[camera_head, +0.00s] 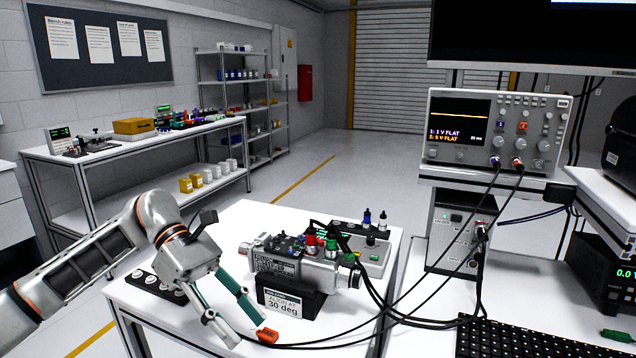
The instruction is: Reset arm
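My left gripper (243,328) comes in from the left over the white table. Its two teal-lined fingers are apart, with nothing visible between them. The servo encoder unit (300,262), a silver cylinder, lies on a black stand to the right of the fingers. A small orange piece (267,335) lies near the fingertips, apart from the unit. My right gripper is not in view.
An oscilloscope (497,130) shows flat traces on the right shelf, above a boxy power unit (461,232). A keyboard (535,340) lies at the lower right. A dark strip with round white-topped pieces (150,280) is left of the gripper. Loose cables cross the table's front.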

